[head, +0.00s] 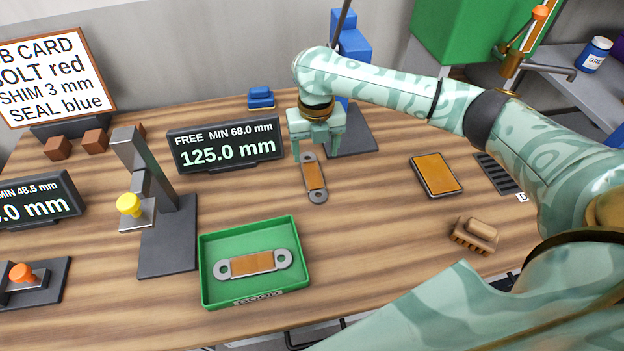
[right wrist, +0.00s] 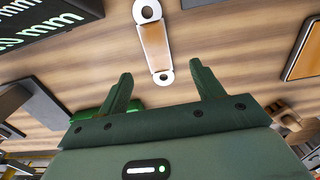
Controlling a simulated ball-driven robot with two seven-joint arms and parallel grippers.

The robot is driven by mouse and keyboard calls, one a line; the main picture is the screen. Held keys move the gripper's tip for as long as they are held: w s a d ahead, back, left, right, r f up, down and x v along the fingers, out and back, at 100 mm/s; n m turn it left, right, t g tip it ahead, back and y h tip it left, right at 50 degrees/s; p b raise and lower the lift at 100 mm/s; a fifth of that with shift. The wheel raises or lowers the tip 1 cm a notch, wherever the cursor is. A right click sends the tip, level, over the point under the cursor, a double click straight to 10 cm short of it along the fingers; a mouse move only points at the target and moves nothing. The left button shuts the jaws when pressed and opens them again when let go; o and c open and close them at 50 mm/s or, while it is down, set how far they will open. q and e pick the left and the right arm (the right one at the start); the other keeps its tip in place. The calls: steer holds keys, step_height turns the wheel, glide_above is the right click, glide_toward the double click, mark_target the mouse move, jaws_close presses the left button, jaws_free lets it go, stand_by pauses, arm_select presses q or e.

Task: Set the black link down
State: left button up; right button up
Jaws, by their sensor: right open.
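No link that looks black is in view. A link with grey ringed ends and an orange-brown middle (head: 314,175) lies flat on the wooden table; it also shows in the right wrist view (right wrist: 154,42). My right gripper (head: 317,150) is over the far end of this link. In the right wrist view its two fingers (right wrist: 164,88) are spread with nothing between them, and the link lies beyond the fingertips. A second, similar link (head: 253,264) lies in the green tray (head: 206,286) marked GOOD. My left gripper is not in view.
A display reading 125.0 mm (head: 226,146) stands left of the gripper. A dark gauge stand with a yellow knob (head: 129,205) is further left. A blue stand (head: 352,45) is behind the gripper. An orange-topped pad (head: 436,174) and a brush (head: 475,235) lie right.

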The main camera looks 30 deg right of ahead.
mark_target(313, 175)
step_height(313, 175, down, 3)
steer(key=shift+r+b, duration=0.15)
steer(key=shift+b, duration=0.15)
steer(key=f, duration=0.1)
steer(key=f+b, duration=0.1)
steer(key=f, duration=0.1)
steer(key=f+b, duration=0.1)
steer(key=f, duration=0.1)
steer(key=shift+w+a, duration=0.2)
steer(key=shift+w, duration=0.05)
steer(key=shift+r, duration=0.1)
jaws_close()
steer(key=shift+r, duration=0.1)
